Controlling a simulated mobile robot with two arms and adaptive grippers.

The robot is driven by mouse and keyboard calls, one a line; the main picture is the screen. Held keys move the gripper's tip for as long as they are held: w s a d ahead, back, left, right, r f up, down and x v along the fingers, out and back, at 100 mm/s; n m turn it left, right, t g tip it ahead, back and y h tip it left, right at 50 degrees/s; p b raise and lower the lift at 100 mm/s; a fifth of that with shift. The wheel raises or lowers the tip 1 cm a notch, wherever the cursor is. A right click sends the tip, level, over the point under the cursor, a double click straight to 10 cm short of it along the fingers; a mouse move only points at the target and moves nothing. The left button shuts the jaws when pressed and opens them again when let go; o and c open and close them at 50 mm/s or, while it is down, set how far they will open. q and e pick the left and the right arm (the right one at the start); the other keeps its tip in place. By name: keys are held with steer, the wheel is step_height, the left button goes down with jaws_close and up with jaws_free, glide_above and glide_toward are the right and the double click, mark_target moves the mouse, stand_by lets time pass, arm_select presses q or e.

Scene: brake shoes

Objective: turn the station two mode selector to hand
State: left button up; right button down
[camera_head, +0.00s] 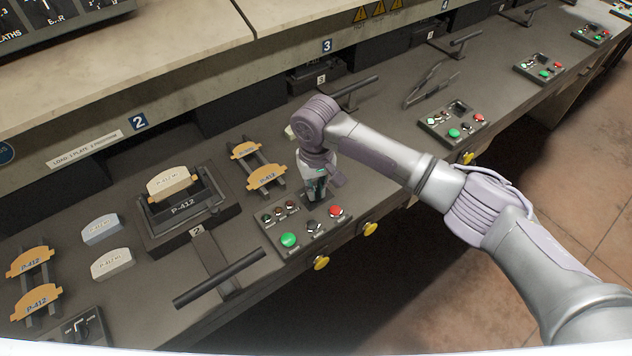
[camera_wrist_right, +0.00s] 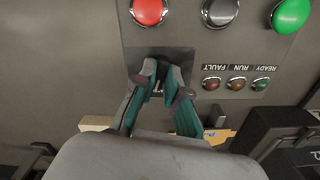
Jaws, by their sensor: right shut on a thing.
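My right gripper (camera_head: 316,194) reaches down over the panel's upper right corner. In the wrist view my right gripper (camera_wrist_right: 160,78) is shut on the mode selector, next to the lamps marked READY, RUN, FAULT. The fingers hide most of the selector, so I cannot read its setting. My left gripper is not in view.
A lever handle (camera_head: 220,279) and a P-412 fixture (camera_head: 193,222) holding a shoe stand left of the panel. Orange P-412 plates (camera_head: 264,177) lie on a rack behind it. Yellow knobs (camera_head: 321,262) jut from the front edge. Another control panel (camera_head: 437,132) stands further right.

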steer(key=shift+n+p, duration=0.75)
steer(key=shift+n, duration=0.85)
steer(key=c, duration=1.2)
jaws_free()
step_height(320, 180, up, 12)
